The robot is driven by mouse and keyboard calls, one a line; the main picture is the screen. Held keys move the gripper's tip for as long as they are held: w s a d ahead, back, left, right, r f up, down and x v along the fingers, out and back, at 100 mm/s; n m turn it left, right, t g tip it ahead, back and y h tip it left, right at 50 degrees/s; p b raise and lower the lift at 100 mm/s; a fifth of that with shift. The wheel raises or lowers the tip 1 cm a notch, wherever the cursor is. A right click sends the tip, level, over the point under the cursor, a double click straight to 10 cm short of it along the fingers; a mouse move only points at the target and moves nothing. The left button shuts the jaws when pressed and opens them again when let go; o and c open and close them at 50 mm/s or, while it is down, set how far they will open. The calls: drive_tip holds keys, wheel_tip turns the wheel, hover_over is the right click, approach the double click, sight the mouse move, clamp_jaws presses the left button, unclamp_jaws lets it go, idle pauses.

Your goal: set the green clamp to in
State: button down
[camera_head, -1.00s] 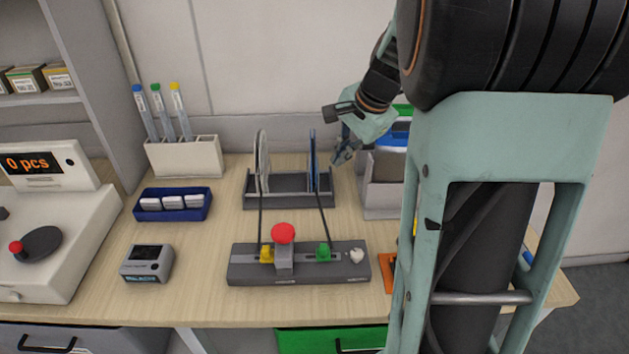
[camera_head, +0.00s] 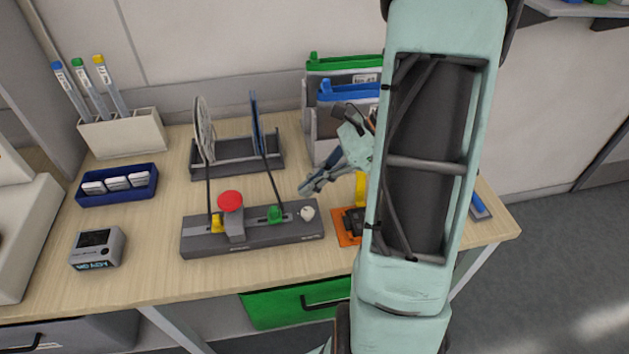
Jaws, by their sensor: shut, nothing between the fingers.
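The green clamp (camera_head: 275,214) is a small green block on the right part of the grey splicing fixture (camera_head: 190,243). A dark strip from the blue reel (camera_head: 258,125) runs down to it. The yellow clamp (camera_head: 217,223) sits on the left part of the fixture, with a red knob (camera_head: 231,201) between the two. My gripper (camera_head: 304,190) is shut and empty. It hangs to the right of and behind the green clamp in the picture, apart from it. My arm hides part of the table's right side.
A reel rack (camera_head: 236,165) stands behind the fixture. File holders with green and blue tops (camera_head: 325,92) stand behind my gripper. A grey display box (camera_head: 97,249) is at left.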

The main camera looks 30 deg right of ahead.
sight(269, 217)
drive_tip(key=x, duration=0.6)
drive_tip(key=shift+f, duration=0.1)
drive_tip(key=shift+a, duration=0.1)
drive_tip(key=a, duration=0.2)
drive_tip(key=w+a, duration=0.1)
drive_tip(key=a, duration=0.2)
drive_tip(key=shift+w, duration=0.15)
